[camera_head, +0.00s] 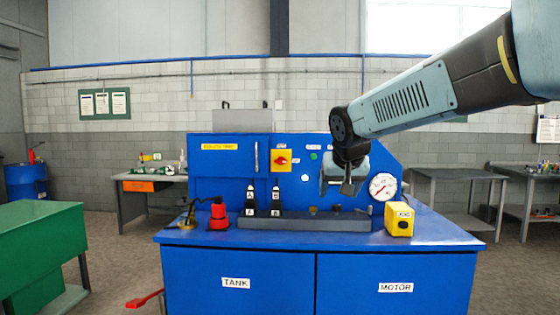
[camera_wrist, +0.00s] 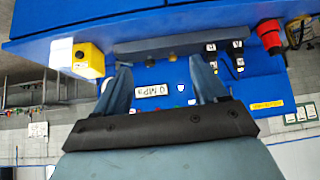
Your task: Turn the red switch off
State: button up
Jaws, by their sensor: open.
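The red switch (camera_head: 282,160) is a red rotary knob on a yellow square plate. It is on the upright blue panel (camera_head: 225,172) of the bench, left of my gripper in the head view. I cannot make it out in the wrist view, where my gripper body covers part of the panel. My gripper (camera_head: 346,187) hangs in front of the panel's right part, apart from the switch. In the wrist view my gripper (camera_wrist: 164,82) has its two fingers spread, with nothing held. A white label (camera_wrist: 151,91) shows between them, upside down.
A round gauge (camera_head: 383,187) and a yellow box (camera_head: 399,220) stand right of my gripper. A grey block (camera_head: 300,220) lies along the bench top below it. Black switches (camera_head: 276,200) and a red plug (camera_head: 218,216) are at left. A vertical handle (camera_head: 256,157) is beside the switch.

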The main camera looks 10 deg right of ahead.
jog(key=shift+o, duration=1)
jog(key=w+r+m+t+h, duration=0.1)
jog(key=w+r, duration=0.3)
jog(key=w, duration=1.3)
jog(key=shift+w+a+r+t, duration=0.2)
jog(key=shift+w+a+t, duration=0.05)
jog(key=shift+a+t, duration=0.25)
jog(key=t, duration=0.3)
send_near(281, 161)
jog(key=x, duration=0.8)
jog(key=shift+w+r+h, duration=0.15)
jog(key=shift+w+h, duration=0.15)
jog(key=shift+w, duration=0.25)
jog(key=shift+c, duration=0.5)
jog(key=c, duration=1)
jog(key=shift+o, duration=0.2)
